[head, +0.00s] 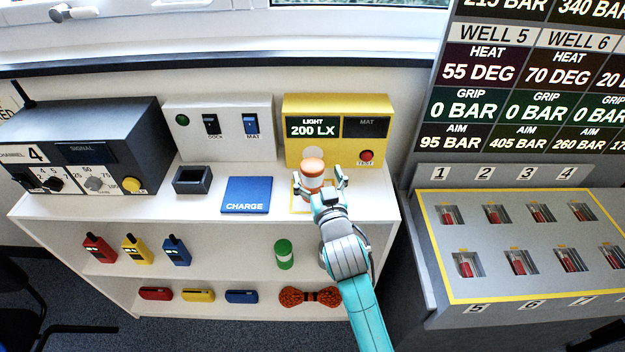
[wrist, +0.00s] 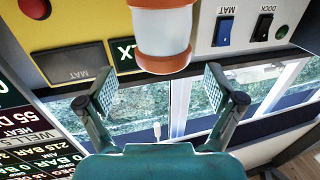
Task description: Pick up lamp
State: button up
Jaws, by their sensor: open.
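The lamp (head: 313,172), a white cylinder with orange ends, is upright at the right of the white shelf's top, in front of the yellow light meter box (head: 336,108). It also shows at the top middle of the wrist view (wrist: 163,35). My gripper (head: 320,184) is open at the lamp, with one finger to each side of it in the head view. In the wrist view the open fingers (wrist: 160,90) are apart, with clear gaps to the lamp. The lamp's base is partly hidden by my gripper in the head view.
A yellow outlined square (head: 297,208) is partly hidden under my gripper. A blue CHARGE pad (head: 246,195) and a dark open box (head: 193,181) lie left. A green cylinder (head: 284,254) stands on the shelf below. A panel of wells (head: 520,225) is at right.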

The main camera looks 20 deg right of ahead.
aim_at(310, 157)
jog(key=w, duration=0.4)
jog(key=shift+f, duration=0.15)
jog(key=shift+c, duration=0.2)
